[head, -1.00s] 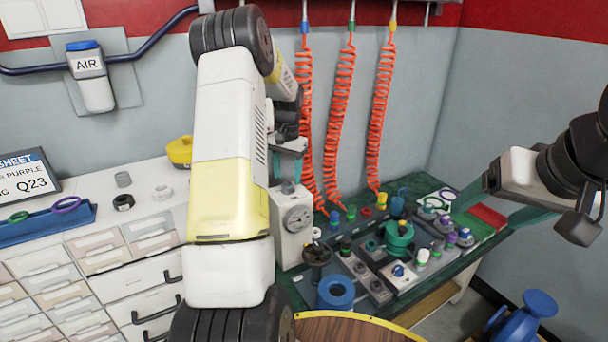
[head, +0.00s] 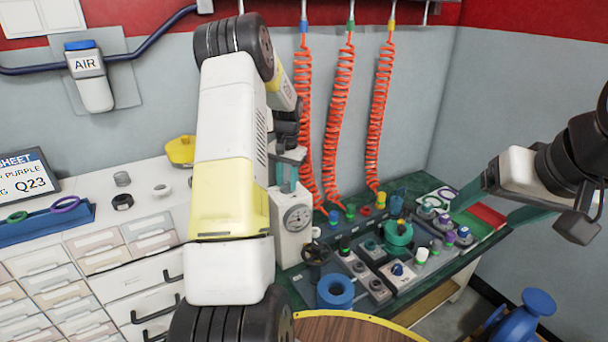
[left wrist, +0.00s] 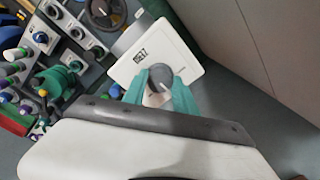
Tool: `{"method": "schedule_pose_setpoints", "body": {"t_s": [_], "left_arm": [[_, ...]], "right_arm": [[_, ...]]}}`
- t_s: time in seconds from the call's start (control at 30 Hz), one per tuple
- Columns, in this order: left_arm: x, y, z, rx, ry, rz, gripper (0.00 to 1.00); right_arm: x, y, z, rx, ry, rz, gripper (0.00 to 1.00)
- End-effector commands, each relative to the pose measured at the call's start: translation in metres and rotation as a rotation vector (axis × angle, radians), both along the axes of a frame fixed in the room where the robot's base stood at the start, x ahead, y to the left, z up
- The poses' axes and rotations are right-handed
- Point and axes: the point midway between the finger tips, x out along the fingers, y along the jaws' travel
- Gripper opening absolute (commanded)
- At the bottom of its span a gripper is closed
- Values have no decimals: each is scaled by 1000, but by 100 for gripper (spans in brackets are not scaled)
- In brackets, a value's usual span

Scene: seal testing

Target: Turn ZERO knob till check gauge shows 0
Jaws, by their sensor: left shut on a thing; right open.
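The ZERO knob (left wrist: 160,77) is a grey round knob with a light pointer mark, on the white top of the check gauge box (left wrist: 186,55). In the head view the left gripper (head: 286,183) is above the white box, whose gauge dial (head: 298,218) faces forward. The needle is too small to read. My right gripper (head: 470,198) is open and empty at the right, apart from the bench items.
The green bench (head: 440,258) right of the gauge box is crowded with fittings, a blue ring (head: 335,292) and a green part (head: 398,236). Orange coiled hoses (head: 338,120) hang behind. A red tray (head: 487,217) lies near the right gripper.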

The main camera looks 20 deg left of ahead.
Motion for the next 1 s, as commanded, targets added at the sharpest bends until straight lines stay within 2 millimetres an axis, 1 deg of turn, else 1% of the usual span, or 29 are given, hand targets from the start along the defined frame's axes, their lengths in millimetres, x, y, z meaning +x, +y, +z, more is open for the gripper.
{"method": "schedule_pose_setpoints", "body": {"t_s": [0.2, 0.3, 0.6, 0.63, 0.7, 0.73, 1.0], "left_arm": [[1, -1, 0, 2, 0, 231, 0], [1, -1, 0, 1, 0, 302, 0], [0, 0, 1, 1, 0, 321, 0], [0, 0, 1, 1, 0, 321, 37], [0, 0, 1, 1, 0, 320, 51], [0, 0, 1, 1, 0, 320, 55], [0, 0, 0, 0, 0, 319, 55]], "right_arm": [[0, 0, 0, 0, 0, 0, 76], [0, 0, 0, 0, 0, 0, 76], [0, 0, 0, 0, 0, 0, 76], [0, 0, 0, 0, 0, 0, 76], [0, 0, 0, 0, 0, 0, 76], [0, 0, 0, 0, 0, 0, 76], [0, 0, 0, 0, 0, 0, 76]]}}
